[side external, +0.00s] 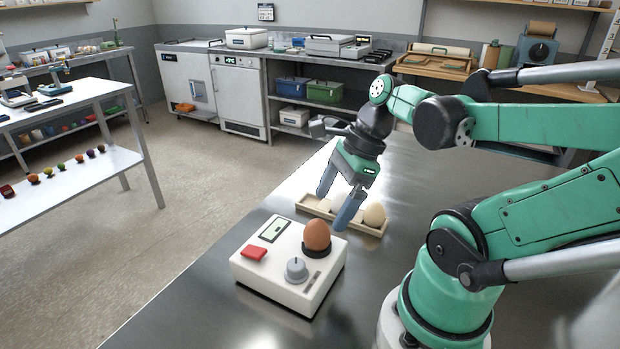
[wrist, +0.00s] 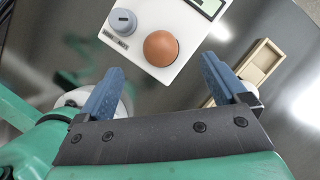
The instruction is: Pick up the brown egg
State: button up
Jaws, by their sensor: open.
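The brown egg (side external: 317,235) sits upright in a dark cup on top of a white device (side external: 290,268) with a small display, a red button and a grey knob. In the wrist view the brown egg (wrist: 161,48) shows beyond the fingertips, between their lines. My gripper (side external: 337,205) is open and empty, with blue fingers pointing down. It is above and behind the egg, apart from it. The open fingers (wrist: 165,80) also show in the wrist view.
A shallow wooden tray (side external: 370,229) with pale eggs (side external: 374,214) lies behind the device, partly hidden by my fingers. The steel table (side external: 190,310) is clear in front and to the left. In the wrist view the tray (wrist: 262,62) is at the right.

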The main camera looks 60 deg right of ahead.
aim_at(319, 226)
jog(key=shift+x, duration=2.65)
jog(key=shift+c, duration=0.3)
jog(key=c, duration=1)
